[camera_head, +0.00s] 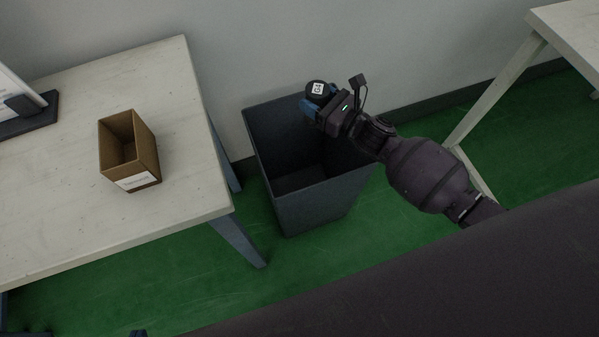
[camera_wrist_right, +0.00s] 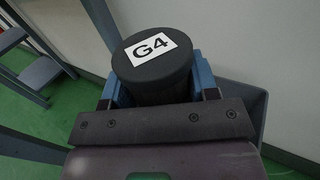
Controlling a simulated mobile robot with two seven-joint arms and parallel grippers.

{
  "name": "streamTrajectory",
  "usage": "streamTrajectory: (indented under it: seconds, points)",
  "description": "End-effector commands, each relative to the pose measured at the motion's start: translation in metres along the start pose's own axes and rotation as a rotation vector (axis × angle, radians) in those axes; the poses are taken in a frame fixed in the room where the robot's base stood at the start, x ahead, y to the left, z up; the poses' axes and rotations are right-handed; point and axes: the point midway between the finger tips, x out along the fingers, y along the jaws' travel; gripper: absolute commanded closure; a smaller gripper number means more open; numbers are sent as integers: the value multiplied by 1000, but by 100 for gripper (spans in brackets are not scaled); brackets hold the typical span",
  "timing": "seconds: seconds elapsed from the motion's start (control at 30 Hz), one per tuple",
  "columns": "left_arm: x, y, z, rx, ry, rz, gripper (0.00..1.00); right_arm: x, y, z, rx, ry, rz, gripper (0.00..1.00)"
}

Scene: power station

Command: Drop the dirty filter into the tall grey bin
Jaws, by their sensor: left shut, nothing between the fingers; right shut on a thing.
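In the right wrist view the filter's label (camera_wrist_right: 151,47) reads G4. My right gripper (camera_head: 312,102) has its blue fingers shut around the filter, above the bin's opening near the wall. The bin stands upright on the green floor, and the part of its inside that shows looks empty. A small blue tip at the bottom edge seems to be my left gripper (camera_head: 138,333), shut and mostly out of frame.
A pale table (camera_head: 75,215) stands left of the bin, with an open brown box (camera_head: 130,152) and a dark-based item (camera_head: 35,118) on it. Another pale table (camera_head: 570,22) is at the upper right. The wall is close behind the bin.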

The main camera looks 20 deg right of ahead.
Motion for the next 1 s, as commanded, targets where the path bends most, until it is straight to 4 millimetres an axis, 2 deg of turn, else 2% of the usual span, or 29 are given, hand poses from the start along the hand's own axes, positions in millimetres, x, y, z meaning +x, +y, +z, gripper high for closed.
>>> streamTrajectory:
  seconds: [0.6, 1.0]
  points:
    - [10, 4, 4, 22, 54, 4, 100, -1, 0, -58, 3, 4, 3, 73]
    - [9, 2, 1, 11, 87, -2, 100, 1, -1, -60, -3, -4, 3, 73]
